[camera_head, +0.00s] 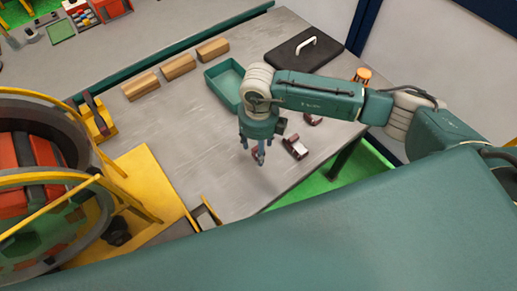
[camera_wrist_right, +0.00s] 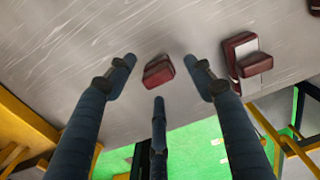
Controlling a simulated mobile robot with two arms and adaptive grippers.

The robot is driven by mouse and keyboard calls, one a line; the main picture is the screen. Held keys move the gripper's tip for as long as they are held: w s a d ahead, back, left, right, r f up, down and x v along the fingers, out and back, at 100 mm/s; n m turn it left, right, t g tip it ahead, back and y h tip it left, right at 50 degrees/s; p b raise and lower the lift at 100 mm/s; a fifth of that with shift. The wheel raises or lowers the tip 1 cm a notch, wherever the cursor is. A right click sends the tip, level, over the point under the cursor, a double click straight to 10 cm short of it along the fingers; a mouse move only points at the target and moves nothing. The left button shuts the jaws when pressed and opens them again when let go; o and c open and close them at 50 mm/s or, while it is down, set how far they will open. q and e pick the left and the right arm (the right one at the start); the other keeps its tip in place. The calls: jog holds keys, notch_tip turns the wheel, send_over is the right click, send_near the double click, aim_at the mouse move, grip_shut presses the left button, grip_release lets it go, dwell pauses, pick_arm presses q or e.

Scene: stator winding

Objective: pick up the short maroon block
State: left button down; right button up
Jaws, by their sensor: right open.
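A short maroon block (camera_wrist_right: 158,71) lies on the grey table, between and beyond the spread fingertips of my right gripper (camera_wrist_right: 159,82) in the right wrist view. The gripper is open, with nothing between its fingers. In the head view my right gripper (camera_head: 253,148) points down over the table and mostly hides this block. A larger maroon piece with a pale face (camera_wrist_right: 246,58) lies to the right in the wrist view; it also shows in the head view (camera_head: 295,146). My left gripper is not in view.
Another maroon piece (camera_head: 312,118) lies further back. A green tray (camera_head: 223,85), several wooden blocks (camera_head: 178,67) and a dark board with a white handle (camera_head: 305,48) are on the table (camera_head: 165,118). A yellow-framed machine (camera_head: 150,185) stands at the left. The table's near edge is close.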

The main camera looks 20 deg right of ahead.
jog(key=shift+f, duration=0.3)
grip_shut()
jog(key=shift+r, duration=0.1)
